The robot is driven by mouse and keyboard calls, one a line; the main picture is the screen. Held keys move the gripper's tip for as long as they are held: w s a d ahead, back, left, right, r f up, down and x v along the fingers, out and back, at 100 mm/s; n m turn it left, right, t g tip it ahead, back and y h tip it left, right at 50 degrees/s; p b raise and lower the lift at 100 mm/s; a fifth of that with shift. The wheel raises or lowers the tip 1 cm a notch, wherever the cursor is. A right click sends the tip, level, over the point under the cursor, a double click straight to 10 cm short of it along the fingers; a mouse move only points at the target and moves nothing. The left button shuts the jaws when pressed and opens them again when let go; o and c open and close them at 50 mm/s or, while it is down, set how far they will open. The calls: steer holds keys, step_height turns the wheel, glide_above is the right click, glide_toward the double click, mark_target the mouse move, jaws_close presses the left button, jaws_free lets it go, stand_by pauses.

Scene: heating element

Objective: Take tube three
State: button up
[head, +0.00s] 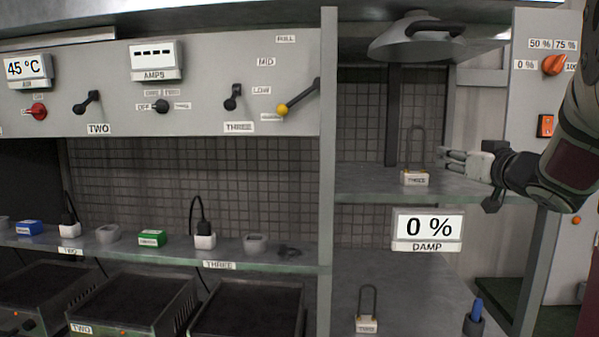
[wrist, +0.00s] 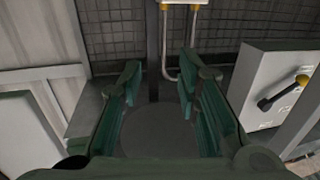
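Tube three is a thin grey U-shaped loop (head: 416,133) standing upright on a pale block labelled THREE (head: 415,179), on the upper right shelf. In the wrist view the tube (wrist: 181,76) appears upside down between the fingertips, nearer the right finger, with its yellow-ended legs at the block (wrist: 196,2) at the top edge. My gripper (head: 445,160) is just right of the tube in the head view, pointing left at it. The wrist view shows my gripper (wrist: 164,75) open, with nothing clasped. The exact depth gap to the tube is hard to tell.
A similar tube on a block labelled TWO (head: 367,323) stands on the lower surface. The upper right shelf (head: 365,178) is otherwise mostly bare. A hood (head: 425,42) hangs above it, and a vertical post (head: 328,170) stands left. A DAMP display (head: 427,229) is mounted below.

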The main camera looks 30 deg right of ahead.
mark_target(423, 173)
steer(key=x, duration=0.6)
steer(key=shift+w, duration=0.15)
steer(key=shift+a+x, duration=0.1)
steer(key=shift+x, duration=1.25)
steer(key=shift+a+x, duration=0.15)
steer(key=shift+x, duration=1.15)
steer(key=shift+r, duration=0.1)
steer(key=shift+c, duration=0.3)
jaws_close()
